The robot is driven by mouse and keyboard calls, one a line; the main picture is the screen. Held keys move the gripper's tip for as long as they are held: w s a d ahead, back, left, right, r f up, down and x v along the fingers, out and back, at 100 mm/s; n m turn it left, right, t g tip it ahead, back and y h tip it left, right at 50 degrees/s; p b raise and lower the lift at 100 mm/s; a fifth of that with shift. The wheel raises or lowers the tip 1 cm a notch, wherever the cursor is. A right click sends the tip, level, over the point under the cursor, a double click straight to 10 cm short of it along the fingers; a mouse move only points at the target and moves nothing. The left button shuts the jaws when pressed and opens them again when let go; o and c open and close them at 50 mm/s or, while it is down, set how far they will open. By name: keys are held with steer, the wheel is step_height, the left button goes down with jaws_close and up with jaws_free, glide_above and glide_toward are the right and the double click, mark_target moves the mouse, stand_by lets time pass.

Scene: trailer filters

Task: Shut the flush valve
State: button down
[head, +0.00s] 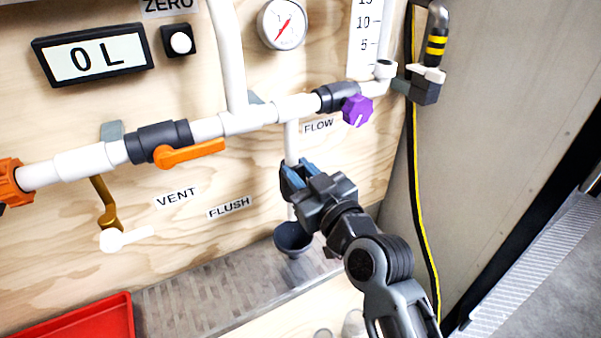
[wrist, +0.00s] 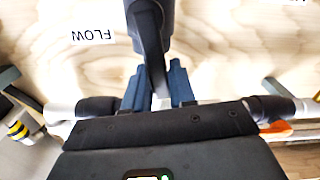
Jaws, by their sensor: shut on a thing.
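The flush valve shows in the wrist view as a dark body (wrist: 150,14) with a dark lever handle (wrist: 152,52) running from it between the blue fingers. My gripper (wrist: 157,84) is shut on this handle. In the head view my gripper (head: 298,178) is at the short white drop pipe (head: 291,140), above the dark funnel (head: 293,237). There my gripper hides the valve body and handle, so the handle's angle is hard to tell. The FLUSH label (head: 229,207) is on the plywood to the left.
A horizontal white pipe (head: 205,128) runs above, with an orange-handled valve (head: 190,153) at left and a purple knob (head: 357,110) at right. A brown lever (head: 104,203) hangs below the pipe. A red tray (head: 85,320) is at lower left. A grey wall (head: 490,120) bounds the right.

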steer(key=shift+a+f+b, duration=0.1)
steer(key=shift+b, duration=0.2)
steer(key=s+a+f+n+b, duration=0.2)
steer(key=a+f+n+b, duration=0.2)
steer(key=n+b, duration=1.1)
steer(key=f+b, duration=0.2)
steer(key=shift+s+n+b, duration=0.3)
steer(key=shift+s+n, duration=0.05)
steer(key=shift+n, duration=0.05)
stand_by(0.4)
steer(key=c, duration=1.1)
jaws_free()
steer(key=shift+o, duration=0.4)
steer(key=shift+r, duration=0.1)
steer(key=v, duration=0.8)
